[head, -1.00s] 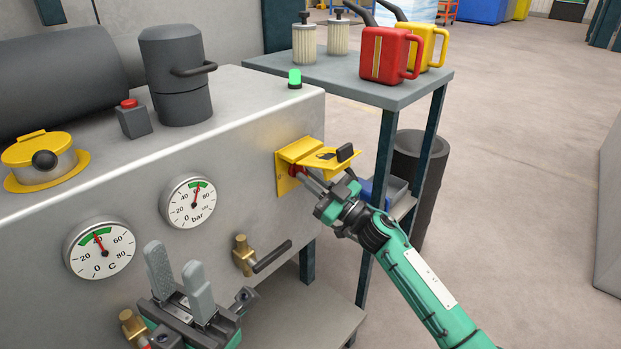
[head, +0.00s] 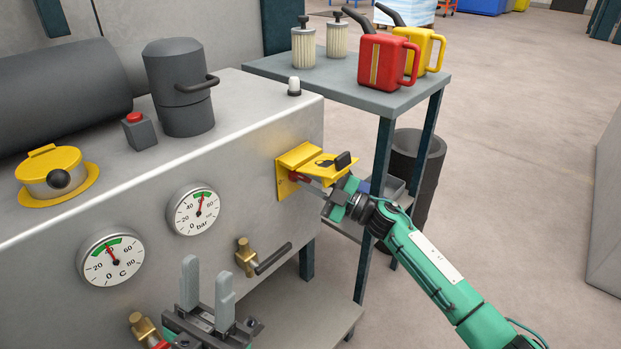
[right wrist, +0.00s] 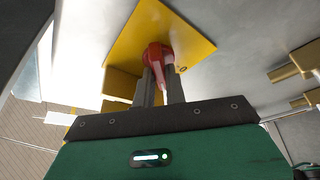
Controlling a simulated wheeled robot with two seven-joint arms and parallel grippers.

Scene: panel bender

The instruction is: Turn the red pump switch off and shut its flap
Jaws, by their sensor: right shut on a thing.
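The red pump switch (right wrist: 158,57) sits on a yellow plate (right wrist: 195,35) on the machine's front wall. In the head view only a bit of the switch (head: 297,177) shows under the raised yellow flap (head: 322,164), which stands out from the plate with a black knob at its edge. My right gripper (right wrist: 161,75) is shut on the red switch, its fingers on either side of it below the flap. My left gripper (head: 208,285) is at the bottom of the head view, its two grey fingers apart and empty in front of the machine.
A small lamp (head: 294,86) on the machine top is white. Gauges (head: 194,209) and brass valves (head: 247,258) are on the front wall. A side table (head: 350,85) holds cans and filters, with a dark bin (head: 418,170) beside it.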

